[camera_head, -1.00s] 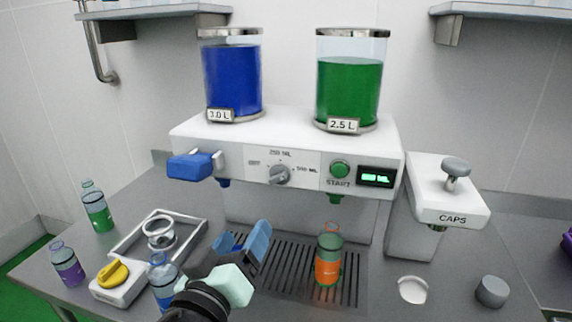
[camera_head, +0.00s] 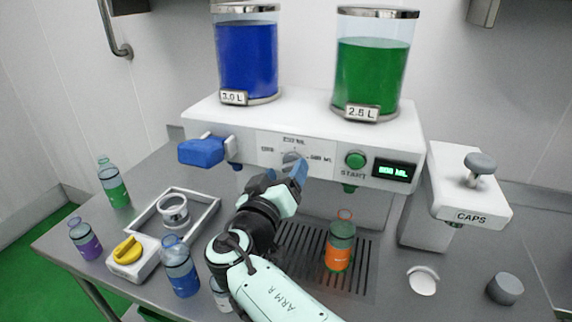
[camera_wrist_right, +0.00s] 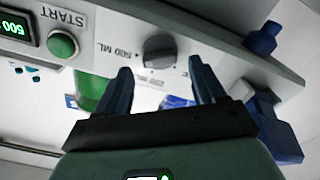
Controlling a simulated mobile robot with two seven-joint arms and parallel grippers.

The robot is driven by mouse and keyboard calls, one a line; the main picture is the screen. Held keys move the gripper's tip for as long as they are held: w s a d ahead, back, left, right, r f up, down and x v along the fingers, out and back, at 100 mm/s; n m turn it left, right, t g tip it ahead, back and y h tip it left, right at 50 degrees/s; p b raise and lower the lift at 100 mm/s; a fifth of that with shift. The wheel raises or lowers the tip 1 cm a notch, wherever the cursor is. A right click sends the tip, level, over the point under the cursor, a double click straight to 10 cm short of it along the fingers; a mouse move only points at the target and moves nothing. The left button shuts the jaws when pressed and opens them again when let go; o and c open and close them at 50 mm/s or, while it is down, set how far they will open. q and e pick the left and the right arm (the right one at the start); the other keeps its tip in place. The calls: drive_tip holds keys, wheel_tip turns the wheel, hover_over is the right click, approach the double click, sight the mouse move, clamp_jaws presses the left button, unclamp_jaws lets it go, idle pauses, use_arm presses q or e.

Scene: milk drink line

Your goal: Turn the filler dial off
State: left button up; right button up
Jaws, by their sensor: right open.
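The grey filler dial (camera_head: 291,158) is on the white front panel of the filler, among the OFF, 250 ML and 500 ML marks. Its pointer is too small to read surely. My right gripper (camera_head: 286,174) is just in front of and below the dial, partly covering it. In the right wrist view the panel appears upside down, with the dial (camera_wrist_right: 158,49) between and beyond the open blue fingers (camera_wrist_right: 160,72). I see no contact with it. My left gripper is not in view.
The green START button (camera_head: 356,160) and a lit display (camera_head: 394,171) are right of the dial; a blue lever (camera_head: 201,152) is left. An orange-and-green bottle (camera_head: 340,244) stands on the drip grate. The caps unit (camera_head: 470,190) stands at right.

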drive_tip(key=shift+x, duration=0.9)
drive_tip(key=c, duration=1.1)
drive_tip(key=shift+o, duration=0.2)
